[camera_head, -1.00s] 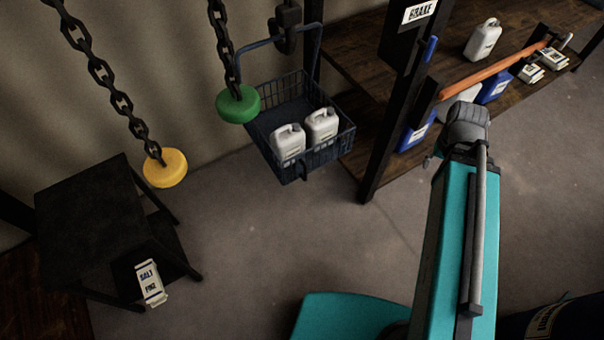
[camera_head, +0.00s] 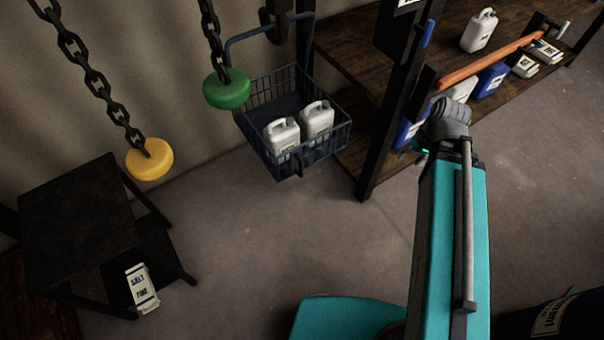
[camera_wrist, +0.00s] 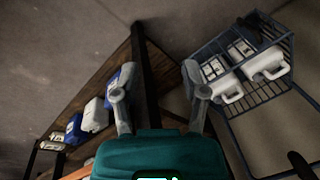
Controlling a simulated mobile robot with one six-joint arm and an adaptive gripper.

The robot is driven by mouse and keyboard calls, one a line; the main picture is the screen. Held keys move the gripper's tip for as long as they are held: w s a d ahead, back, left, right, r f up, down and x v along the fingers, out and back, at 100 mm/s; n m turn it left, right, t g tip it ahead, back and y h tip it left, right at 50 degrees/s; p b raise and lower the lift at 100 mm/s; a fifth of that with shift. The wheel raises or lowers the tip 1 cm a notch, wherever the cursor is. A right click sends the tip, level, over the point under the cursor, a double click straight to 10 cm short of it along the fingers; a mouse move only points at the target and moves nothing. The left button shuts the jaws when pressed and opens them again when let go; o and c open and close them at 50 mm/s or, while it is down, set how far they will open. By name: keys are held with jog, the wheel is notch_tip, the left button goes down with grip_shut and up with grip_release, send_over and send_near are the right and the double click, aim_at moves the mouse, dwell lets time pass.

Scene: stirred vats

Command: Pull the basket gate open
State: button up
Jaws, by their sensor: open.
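A dark blue wire basket (camera_head: 340,142) hangs from a bent blue frame left of the shelving. Two white jugs (camera_head: 281,136) stand inside it near its front side. A small dark piece, perhaps the gate's handle, shows low on the front side; the gate looks closed, its edges hard to make out. In the wrist view the basket (camera_wrist: 284,88) is at the upper right. My gripper (camera_wrist: 157,86) is open and empty, its fingers spread, apart from the basket. In the head view my arm stands right of the basket and mostly hides the gripper.
A wooden shelf rack (camera_head: 350,50) with a dark post (camera_head: 385,125), an orange bar (camera_head: 490,60), jugs and packets is behind my arm. A green disc (camera_head: 227,90) and yellow disc (camera_head: 149,159) hang on chains left. A black table (camera_head: 75,205) stands far left. Floor before the basket is clear.

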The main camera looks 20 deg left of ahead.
jog(key=w+a+f+n+y+b, duration=0.2)
jog(key=a+f+n+y+b, duration=0.45)
jog(key=a+f+b, duration=0.75)
jog(key=n+t+y+b, duration=0.2)
jog(key=n+y+b, duration=0.7)
jog(key=b, duration=2)
send_near(301, 168)
jog(key=d, duration=0.1)
jog(key=d+f, duration=0.1)
jog(key=d+m, duration=0.1)
jog(key=shift+w+d+f+y, duration=0.15)
jog(key=shift+d+f+y, duration=0.1)
jog(key=shift+f, duration=0.15)
jog(key=shift+r, duration=0.1)
jog(key=shift+a, duration=0.15)
jog(key=shift+w+a, duration=0.25)
jog(key=shift+a, duration=2)
jog(key=shift+w+a, duration=0.3)
jog(key=shift+a, duration=1.9)
jog(key=shift+w+a, duration=0.25)
jog(key=shift+a, duration=2)
grip_shut()
